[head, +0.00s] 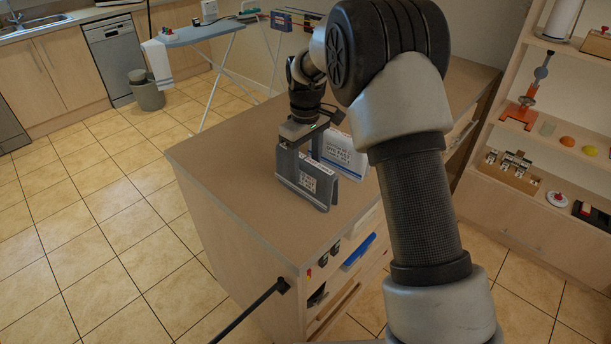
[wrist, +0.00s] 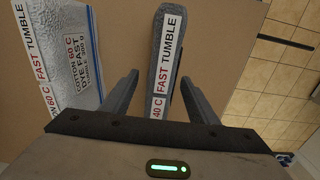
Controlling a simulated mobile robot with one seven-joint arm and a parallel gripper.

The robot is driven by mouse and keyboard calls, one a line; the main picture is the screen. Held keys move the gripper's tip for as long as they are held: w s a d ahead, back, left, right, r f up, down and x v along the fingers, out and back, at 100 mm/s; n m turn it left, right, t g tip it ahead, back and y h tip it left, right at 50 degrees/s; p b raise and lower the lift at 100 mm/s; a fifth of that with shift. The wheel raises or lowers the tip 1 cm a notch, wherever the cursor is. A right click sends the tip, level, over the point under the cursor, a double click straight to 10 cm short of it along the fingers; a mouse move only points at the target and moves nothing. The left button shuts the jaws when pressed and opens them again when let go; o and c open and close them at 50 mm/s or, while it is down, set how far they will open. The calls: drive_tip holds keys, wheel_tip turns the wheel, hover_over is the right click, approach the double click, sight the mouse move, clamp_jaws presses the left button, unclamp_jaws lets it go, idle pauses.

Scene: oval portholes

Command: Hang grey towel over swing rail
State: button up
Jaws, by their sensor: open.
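The grey towel (head: 318,190) stands folded upright on the wooden counter. Its label reads "40 C FAST TUMBLE" in the wrist view (wrist: 157,50). My gripper (head: 305,182) points down over it, jaws apart. In the wrist view my gripper (wrist: 160,85) has one finger on each side of the towel, with a gap visible on both sides. A thin black bar (head: 250,314) sticks out from the front corner of the cabinet, low at the left; it looks like the swing rail. Its outer end is cut off by the picture edge.
A white and blue labelled cloth (head: 343,152) stands close beside the grey towel, also in the wrist view (wrist: 85,60). The counter's left part (head: 225,160) is bare. An ironing board (head: 205,33) stands behind; shelves (head: 530,180) are at the right.

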wheel_tip(320, 180, up, 8)
drive_tip(key=shift+f, duration=0.1)
drive_tip(key=s+d+r+m+t, duration=0.2)
drive_tip(key=s+d+r, duration=0.2)
drive_tip(key=s+r, duration=0.35)
drive_tip(key=s+d+r+m+t, duration=0.1)
drive_tip(key=s+d+r+m, duration=0.25)
drive_tip(key=s+r, duration=0.4)
drive_tip(key=s+d+f+m+t, duration=0.1)
drive_tip(key=s+d, duration=0.1)
drive_tip(key=s, duration=0.6)
drive_tip(key=s+d+f+m+t, duration=0.1)
drive_tip(key=s+d+f+m, duration=0.1)
drive_tip(key=s, duration=0.6)
drive_tip(key=shift+s+d+t, duration=0.2)
drive_tip(key=shift+s+t, duration=0.1)
drive_tip(key=shift+s, duration=0.05)
